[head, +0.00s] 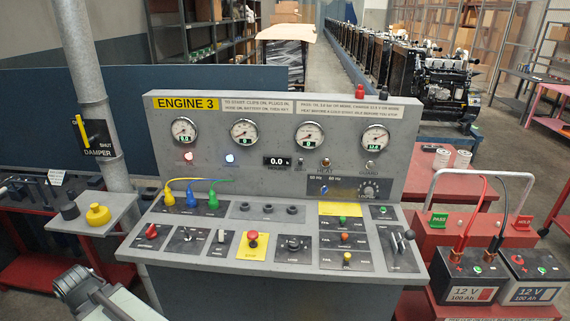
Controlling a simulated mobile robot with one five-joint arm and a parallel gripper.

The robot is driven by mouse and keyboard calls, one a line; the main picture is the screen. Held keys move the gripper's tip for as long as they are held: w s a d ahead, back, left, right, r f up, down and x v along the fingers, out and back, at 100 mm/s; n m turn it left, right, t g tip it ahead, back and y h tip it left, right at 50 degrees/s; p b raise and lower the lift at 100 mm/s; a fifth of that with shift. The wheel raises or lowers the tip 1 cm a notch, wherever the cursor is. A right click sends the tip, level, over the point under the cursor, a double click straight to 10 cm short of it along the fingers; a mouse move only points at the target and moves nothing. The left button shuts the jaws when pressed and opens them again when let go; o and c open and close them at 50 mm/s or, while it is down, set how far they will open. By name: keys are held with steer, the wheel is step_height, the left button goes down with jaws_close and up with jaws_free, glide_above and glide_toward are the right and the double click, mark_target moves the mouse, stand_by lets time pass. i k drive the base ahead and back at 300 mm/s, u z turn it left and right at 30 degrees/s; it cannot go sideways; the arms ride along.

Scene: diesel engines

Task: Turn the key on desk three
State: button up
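Desk three is a grey sloped console (190,265) with a yellow "ENGINE 3" label (186,104) at the upper left of its upright panel. A dark round switch (293,243) sits on a black plate at the middle of the lower row. It may be the key switch, but its marking is too small to read. To its left is a red push button (253,238) on a yellow plate. A grey part, which seems to be my gripper (76,286), shows at the lower left, apart from the desk. Its fingers cannot be made out.
A grey post (89,90) with a damper handle (82,132) and a side shelf with a yellow knob (98,214) stand left of the desk. Two 12 V batteries (468,275) sit on a red cart at right. Engines (440,85) line the back.

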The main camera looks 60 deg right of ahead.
mark_target(188, 238)
steer(key=u, duration=1.7)
steer(key=i, duration=0.25)
steer(key=z, duration=3.6)
steer(key=i, duration=0.5)
steer(key=z, duration=0.1)
